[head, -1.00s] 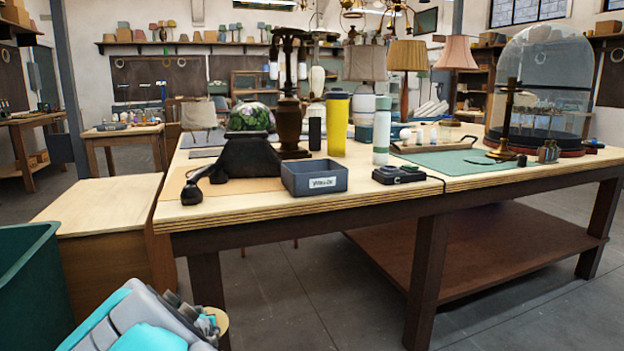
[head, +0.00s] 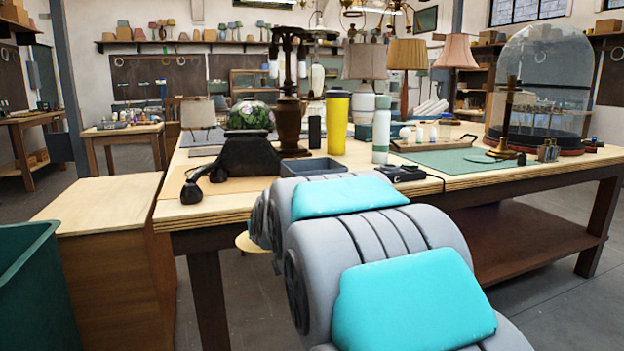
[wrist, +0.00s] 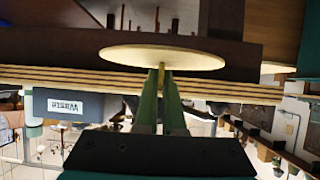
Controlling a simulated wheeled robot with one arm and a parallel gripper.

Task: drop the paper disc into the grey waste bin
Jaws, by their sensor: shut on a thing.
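The paper disc (wrist: 163,57) is round and pale cream. In the wrist view, which is upside down, my gripper (wrist: 161,76) is shut on it. In the head view a cream sliver of the disc (head: 249,243) shows left of my arm, in front of the table edge; my gripper is hidden there behind the arm. The grey waste bin (head: 312,168) is a small open box near the table's front edge, partly covered by my arm. It also shows with its label in the wrist view (wrist: 62,104). The disc is apart from the bin.
A dark cast object (head: 245,158) stands left of the bin on the wooden table (head: 200,238). A yellow tumbler (head: 337,122) and a pale bottle (head: 381,130) stand behind the bin. A green container (head: 28,285) and a wooden cabinet (head: 100,205) are at left.

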